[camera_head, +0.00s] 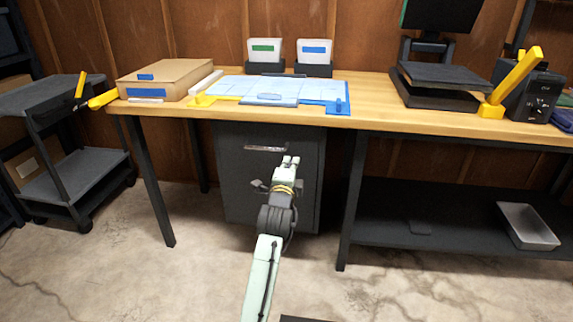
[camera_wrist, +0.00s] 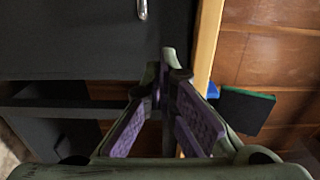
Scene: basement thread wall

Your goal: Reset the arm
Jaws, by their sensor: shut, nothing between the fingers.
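My gripper (camera_head: 289,161) is at the end of my arm, in front of the dark grey cabinet (camera_head: 240,190) under the wooden table. It is shut and empty. Its fingertips are just right of the cabinet's metal handle (camera_head: 266,149) in the picture; how far they are from the cabinet front I cannot tell. In the wrist view the fingers, with purple pads, come together at the tips (camera_wrist: 166,62). The handle (camera_wrist: 142,9) shows there at the top edge, apart from the fingers.
The wooden table (camera_head: 375,112) is above my gripper. On it are a cardboard box (camera_head: 176,75), a blue-and-white mat (camera_head: 338,88), two white bins (camera_head: 265,50) and a monitor (camera_head: 440,14). A dark lower shelf (camera_head: 450,205) holds a metal tray (camera_head: 528,226). A cart (camera_head: 75,165) stands left.

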